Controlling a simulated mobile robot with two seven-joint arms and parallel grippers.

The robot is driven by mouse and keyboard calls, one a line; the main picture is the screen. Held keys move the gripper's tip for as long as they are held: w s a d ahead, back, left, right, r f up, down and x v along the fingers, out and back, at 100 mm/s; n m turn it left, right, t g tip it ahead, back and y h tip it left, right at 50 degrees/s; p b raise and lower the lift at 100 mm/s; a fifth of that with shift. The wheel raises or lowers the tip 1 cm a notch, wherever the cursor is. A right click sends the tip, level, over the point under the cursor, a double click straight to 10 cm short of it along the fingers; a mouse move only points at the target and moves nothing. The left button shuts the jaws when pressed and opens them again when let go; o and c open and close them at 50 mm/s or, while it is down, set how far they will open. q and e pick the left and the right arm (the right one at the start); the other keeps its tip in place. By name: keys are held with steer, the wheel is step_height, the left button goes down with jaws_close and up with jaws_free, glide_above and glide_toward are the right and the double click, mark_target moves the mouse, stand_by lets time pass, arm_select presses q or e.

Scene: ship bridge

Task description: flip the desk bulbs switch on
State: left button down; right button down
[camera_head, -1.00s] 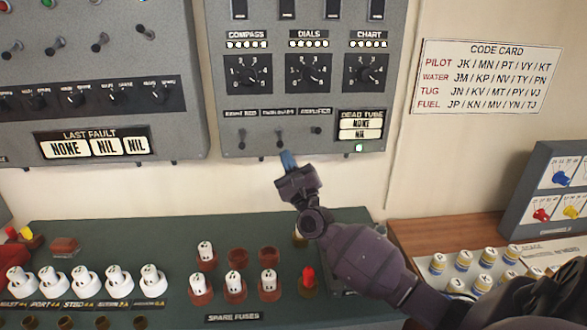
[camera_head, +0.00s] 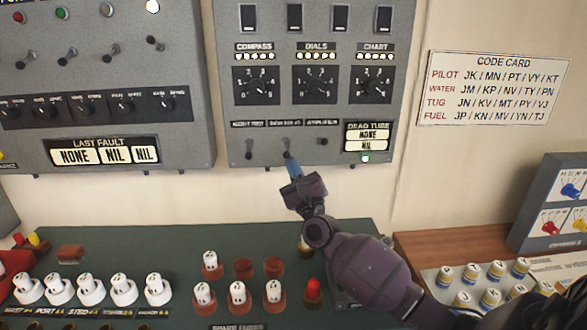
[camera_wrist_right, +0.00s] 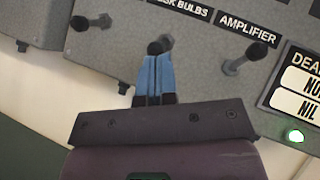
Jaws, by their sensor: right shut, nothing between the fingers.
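The desk bulbs switch (camera_head: 287,150) is the middle of three small toggles low on the grey panel, under its label. In the right wrist view its dark round tip (camera_wrist_right: 154,48) is right at the ends of my blue fingers. My right gripper (camera_head: 292,166) is shut and empty, just below the switch and pointing up at it. In the right wrist view the shut fingertips (camera_wrist_right: 157,62) overlap the lever's lower part. I cannot tell whether they touch it. My left gripper is out of view.
The amplifier toggle (camera_wrist_right: 245,58) is close on the right, and another toggle (camera_wrist_right: 90,22) is close on the left. A green lamp (camera_head: 365,159) glows under the dead tube display.

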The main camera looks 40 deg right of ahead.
steer(key=shift+s+a+r, duration=0.15)
steer(key=shift+s+r, duration=0.15)
steer(key=shift+r, duration=0.35)
steer(key=shift+s+a+r, duration=0.1)
steer(key=shift+s+r, duration=0.05)
steer(key=shift+r, duration=0.35)
steer(key=shift+s+a+r, duration=0.1)
steer(key=shift+r, duration=0.35)
steer(key=shift+f, duration=0.1)
